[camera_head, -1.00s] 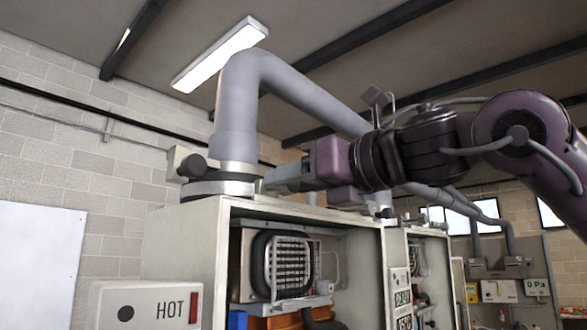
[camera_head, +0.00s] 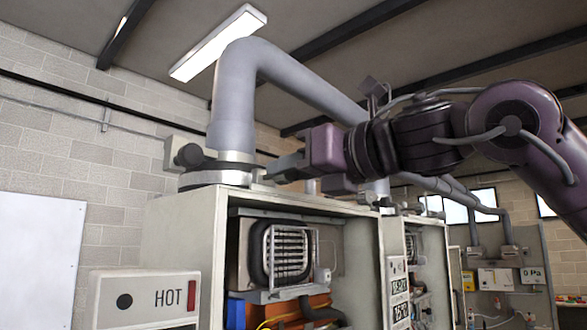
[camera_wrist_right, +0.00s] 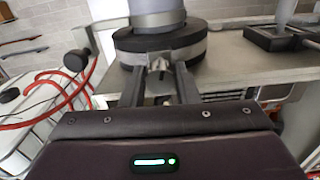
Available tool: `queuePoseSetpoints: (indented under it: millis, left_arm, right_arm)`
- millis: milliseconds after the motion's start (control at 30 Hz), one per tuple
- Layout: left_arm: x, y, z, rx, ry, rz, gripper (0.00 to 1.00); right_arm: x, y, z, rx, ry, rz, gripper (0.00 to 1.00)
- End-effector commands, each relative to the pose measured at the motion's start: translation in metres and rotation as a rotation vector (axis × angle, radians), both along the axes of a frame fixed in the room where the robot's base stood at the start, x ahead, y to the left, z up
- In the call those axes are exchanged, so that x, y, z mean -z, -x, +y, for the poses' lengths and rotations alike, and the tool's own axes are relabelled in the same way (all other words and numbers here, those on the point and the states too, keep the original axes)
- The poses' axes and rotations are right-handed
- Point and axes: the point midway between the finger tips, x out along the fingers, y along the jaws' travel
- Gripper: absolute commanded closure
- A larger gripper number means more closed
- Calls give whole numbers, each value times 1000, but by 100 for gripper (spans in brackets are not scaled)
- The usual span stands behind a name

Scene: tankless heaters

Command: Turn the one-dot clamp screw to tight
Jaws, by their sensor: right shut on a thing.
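A grey flue pipe (camera_head: 232,110) rises from the top of the heater cabinet. A light metal clamp band (camera_wrist_right: 190,50) wraps the dark collar at its base. The small clamp screw (camera_wrist_right: 158,66) sticks out from the band toward the right wrist camera. My right gripper (camera_wrist_right: 158,76) has a finger on each side of the screw and is shut on it. In the head view the right gripper (camera_head: 268,172) reaches in from the right at the pipe base, and the screw is hidden there. No dot mark is readable. My left gripper is not in view.
The open cabinet (camera_head: 185,235) stands below the clamp. A dark round knob (camera_head: 188,155) sits left of the pipe base. Red hoses (camera_wrist_right: 75,90) hang at the left in the wrist view.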

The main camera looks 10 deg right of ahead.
Motion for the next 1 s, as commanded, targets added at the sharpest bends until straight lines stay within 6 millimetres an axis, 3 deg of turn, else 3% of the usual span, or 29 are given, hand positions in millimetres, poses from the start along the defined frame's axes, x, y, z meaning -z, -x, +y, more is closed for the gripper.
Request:
queuePoseSetpoints:
  millis: [267, 1000]
  left_arm:
    - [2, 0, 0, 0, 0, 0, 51]
    - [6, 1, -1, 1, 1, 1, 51]
  right_arm:
    - [1, -1, 0, -1, -138, 92, 95]
    - [1, -2, -1, -2, -721, 477, 95]
